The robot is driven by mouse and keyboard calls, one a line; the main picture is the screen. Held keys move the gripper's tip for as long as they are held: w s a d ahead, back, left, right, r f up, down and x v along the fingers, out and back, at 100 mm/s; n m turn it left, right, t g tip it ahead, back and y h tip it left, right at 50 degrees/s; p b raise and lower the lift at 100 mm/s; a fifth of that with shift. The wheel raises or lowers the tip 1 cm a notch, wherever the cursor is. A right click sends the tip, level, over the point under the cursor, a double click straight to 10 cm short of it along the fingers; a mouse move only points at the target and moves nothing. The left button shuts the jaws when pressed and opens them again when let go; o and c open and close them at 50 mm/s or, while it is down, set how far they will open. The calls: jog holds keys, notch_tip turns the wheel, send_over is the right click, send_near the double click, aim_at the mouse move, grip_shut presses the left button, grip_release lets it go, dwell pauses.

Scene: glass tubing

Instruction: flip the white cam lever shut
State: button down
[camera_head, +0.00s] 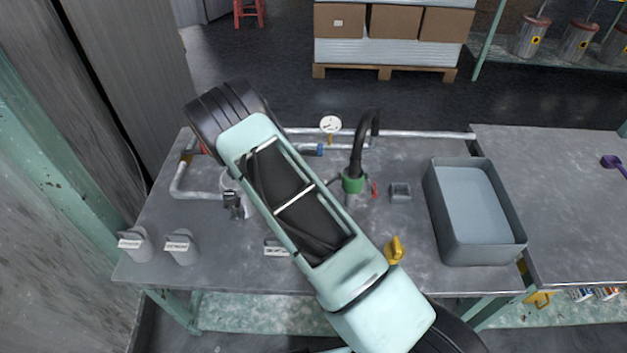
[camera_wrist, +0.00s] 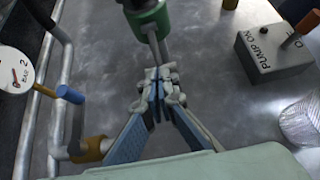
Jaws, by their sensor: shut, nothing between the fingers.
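A green collar (camera_wrist: 150,16) on a black hose stands on the bench; it shows in the head view (camera_head: 352,184) just right of my forearm. A pale, narrow lever-like piece (camera_wrist: 154,45) sticks out from the collar towards my gripper in the wrist view. I take it for the white cam lever; how far it is turned is hard to tell. My gripper (camera_wrist: 159,88) is shut and empty, its tips at or very near the lever's outer end. Contact is not clear. In the head view my arm hides the fingertips.
A pressure gauge (camera_wrist: 14,70) and pipes with a blue fitting (camera_wrist: 69,94) lie left in the wrist view. A pump switch box (camera_wrist: 268,55) and a clear ribbed vessel (camera_wrist: 300,122) are at right. A grey tray (camera_head: 478,205) stands right of the collar.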

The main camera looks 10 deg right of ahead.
jog(key=v, duration=1)
jog(key=shift+r, duration=0.4)
